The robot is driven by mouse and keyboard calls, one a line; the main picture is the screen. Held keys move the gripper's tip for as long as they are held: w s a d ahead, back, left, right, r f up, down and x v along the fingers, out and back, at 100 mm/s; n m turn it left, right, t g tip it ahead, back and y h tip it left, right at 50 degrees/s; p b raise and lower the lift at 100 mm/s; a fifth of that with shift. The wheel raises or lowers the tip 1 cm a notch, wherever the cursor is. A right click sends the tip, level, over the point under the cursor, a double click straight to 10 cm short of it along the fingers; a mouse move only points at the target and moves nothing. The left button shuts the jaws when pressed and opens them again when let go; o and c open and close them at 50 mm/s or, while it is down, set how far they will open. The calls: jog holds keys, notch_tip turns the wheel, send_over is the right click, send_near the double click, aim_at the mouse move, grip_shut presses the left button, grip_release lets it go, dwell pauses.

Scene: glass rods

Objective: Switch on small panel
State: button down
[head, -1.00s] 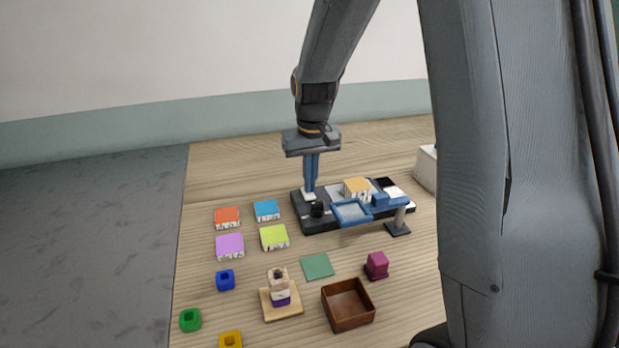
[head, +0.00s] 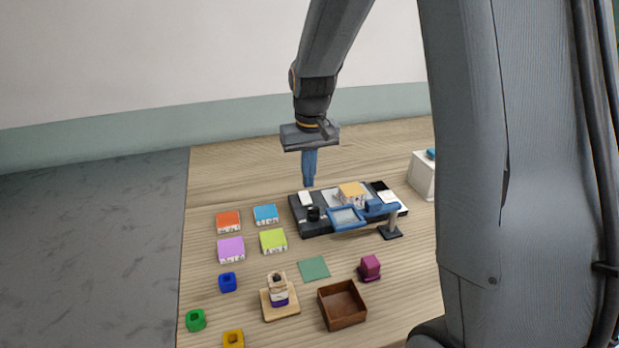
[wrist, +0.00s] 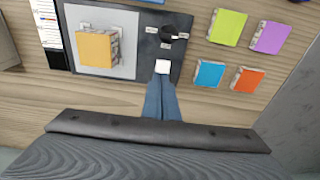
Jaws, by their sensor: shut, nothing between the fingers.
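The dark panel unit (head: 296,212) lies on the table below my gripper. It bears a white rocker or button (head: 305,198), a black knob (head: 313,213) and a pale square plate (head: 331,199). A yellow-topped block (head: 351,190) stands on the plate. In the wrist view the white button (wrist: 162,66) is just beyond my fingertips, with the black knob (wrist: 167,33) past it and the pale plate (wrist: 72,42) to the left. My gripper (head: 309,185) is shut and empty, pointing down just above the button, apparently clear of it. I cannot tell whether the plate is lit.
A blue-framed magnifier (head: 347,218) on a stand overhangs the unit's front edge. Orange (head: 228,221), blue (head: 265,214), purple (head: 231,249) and lime (head: 273,240) blocks lie left. A wooden box (head: 341,305) is in front; a white box (head: 421,177) stands right.

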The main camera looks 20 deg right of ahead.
aim_at(304, 194)
notch_tip(304, 194, up, 10)
jog(key=s+b, duration=0.1)
jog(key=b, duration=0.1)
jog(key=shift+s+f, duration=0.2)
jog(key=shift+t, duration=0.3)
jog(key=w+f, duration=0.1)
jog(key=f, duration=0.3)
jog(key=w+f+p, duration=0.1)
jog(key=f, duration=0.4)
jog(key=w+f+p, duration=0.1)
jog(key=f, duration=0.3)
jog(key=shift+w+a+f, duration=0.15)
jog(key=shift+w+f, duration=0.1)
jog(key=shift+f, duration=0.1)
